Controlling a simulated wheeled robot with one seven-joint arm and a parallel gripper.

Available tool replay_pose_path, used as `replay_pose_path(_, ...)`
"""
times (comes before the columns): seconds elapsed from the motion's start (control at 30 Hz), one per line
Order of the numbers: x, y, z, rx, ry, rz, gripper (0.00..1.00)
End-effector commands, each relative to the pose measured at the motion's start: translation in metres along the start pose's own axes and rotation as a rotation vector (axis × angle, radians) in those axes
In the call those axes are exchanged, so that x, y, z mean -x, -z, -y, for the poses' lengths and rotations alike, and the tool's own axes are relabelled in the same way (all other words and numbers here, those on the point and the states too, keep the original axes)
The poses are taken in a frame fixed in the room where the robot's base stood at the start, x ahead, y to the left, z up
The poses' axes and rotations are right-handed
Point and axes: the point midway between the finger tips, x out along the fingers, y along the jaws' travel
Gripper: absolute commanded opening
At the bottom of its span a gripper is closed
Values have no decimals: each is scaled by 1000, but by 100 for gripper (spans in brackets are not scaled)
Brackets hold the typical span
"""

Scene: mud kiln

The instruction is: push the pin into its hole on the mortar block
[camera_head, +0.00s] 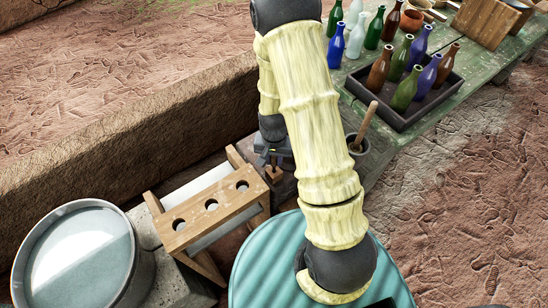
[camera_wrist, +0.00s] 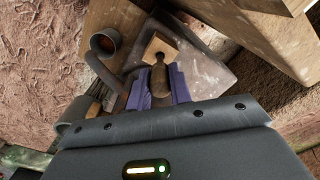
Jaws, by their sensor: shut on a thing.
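My gripper (camera_wrist: 160,92) is shut on a brown, round-ended pin (camera_wrist: 159,78), which sits between its purple finger pads in the wrist view. A small light wooden block (camera_wrist: 162,45) shows just beyond the pin, above a flat grey-brown slab (camera_wrist: 208,75). I cannot tell whether the pin touches the wooden block or sits in a hole. In the head view my gripper (camera_head: 272,157) points down over a small wooden piece (camera_head: 274,174) on the slab (camera_head: 284,188), partly hidden by my arm. No hole is clearly visible.
A wooden rack (camera_head: 208,212) with round holes stands close at the left of my gripper. A bottle tray (camera_head: 430,105) is further back. A round metal tub (camera_head: 75,260) is front left.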

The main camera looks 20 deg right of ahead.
Motion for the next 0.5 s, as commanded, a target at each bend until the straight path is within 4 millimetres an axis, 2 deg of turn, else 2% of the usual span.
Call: replay_pose_path(0.5, -11, 0, 0, 0, 0, 0, 4)
